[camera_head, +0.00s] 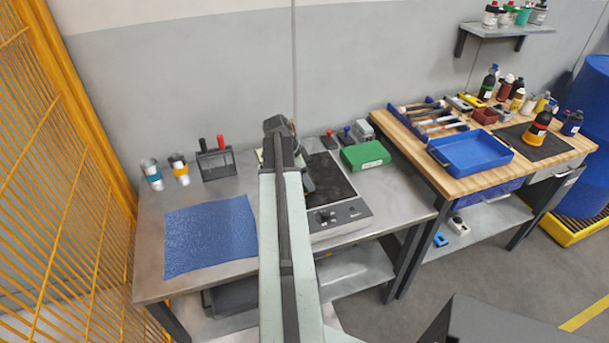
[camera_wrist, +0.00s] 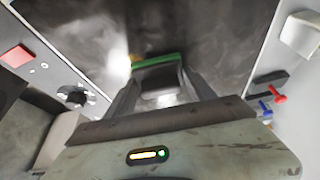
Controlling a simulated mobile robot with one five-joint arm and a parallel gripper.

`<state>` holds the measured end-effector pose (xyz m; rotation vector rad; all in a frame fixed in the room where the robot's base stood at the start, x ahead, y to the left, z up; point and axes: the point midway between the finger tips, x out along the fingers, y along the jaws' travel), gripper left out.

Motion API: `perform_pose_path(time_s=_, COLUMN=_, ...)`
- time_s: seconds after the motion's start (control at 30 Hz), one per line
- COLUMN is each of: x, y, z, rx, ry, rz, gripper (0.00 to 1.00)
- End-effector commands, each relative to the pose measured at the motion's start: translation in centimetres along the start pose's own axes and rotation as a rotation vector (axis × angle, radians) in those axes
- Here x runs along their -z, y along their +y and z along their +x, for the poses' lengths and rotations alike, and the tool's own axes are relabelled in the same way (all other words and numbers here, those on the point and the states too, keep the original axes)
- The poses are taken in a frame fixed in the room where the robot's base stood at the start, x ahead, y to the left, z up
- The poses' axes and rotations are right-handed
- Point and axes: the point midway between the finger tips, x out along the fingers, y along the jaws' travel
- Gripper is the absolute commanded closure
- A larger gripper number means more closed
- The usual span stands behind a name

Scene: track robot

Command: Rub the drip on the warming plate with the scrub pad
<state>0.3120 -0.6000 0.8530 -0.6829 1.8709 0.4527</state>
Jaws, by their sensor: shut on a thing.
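The warming plate (camera_head: 332,172) is a dark flat top with a light control strip and knobs at its front, on the steel bench. In the wrist view its dark surface (camera_wrist: 215,40) fills the upper middle, with cloudy marks and bright glare. I cannot single out the drip there. My gripper (camera_wrist: 158,82) is shut on the scrub pad (camera_wrist: 157,60), green with a yellow edge, held over the plate. I cannot tell whether the pad touches the surface. In the head view my arm hides the pad and part of the plate's left side.
A blue mat (camera_head: 210,236) lies left of the plate. Two cups and a tool holder (camera_head: 216,163) stand behind it. A green box (camera_head: 365,156) sits close to the plate's right. A wooden bench with a blue tray (camera_head: 470,155) stands further right. A yellow mesh fence borders the left.

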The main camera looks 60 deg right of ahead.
Motion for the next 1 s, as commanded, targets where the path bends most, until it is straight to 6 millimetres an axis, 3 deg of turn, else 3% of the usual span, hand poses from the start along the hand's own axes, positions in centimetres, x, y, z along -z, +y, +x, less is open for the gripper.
perform_pose_path(time_s=0.1, x=0.0, y=1.6, z=0.2, rx=-0.007, ry=-0.002, rz=0.001, gripper=0.75)
perform_pose_path(time_s=0.37, x=0.0, y=2.2, z=0.3, rx=-0.010, ry=-0.004, rz=0.001, gripper=0.75)
perform_pose_path(time_s=0.4, x=0.1, y=2.5, z=0.3, rx=-0.010, ry=-0.004, rz=0.001, gripper=0.81)
perform_pose_path(time_s=0.7, x=0.3, y=5.4, z=0.2, rx=-0.010, ry=-0.003, rz=0.002, gripper=0.81)
perform_pose_path(time_s=1.0, x=-0.2, y=5.4, z=0.1, rx=-0.006, ry=-0.003, rz=0.000, gripper=0.81)
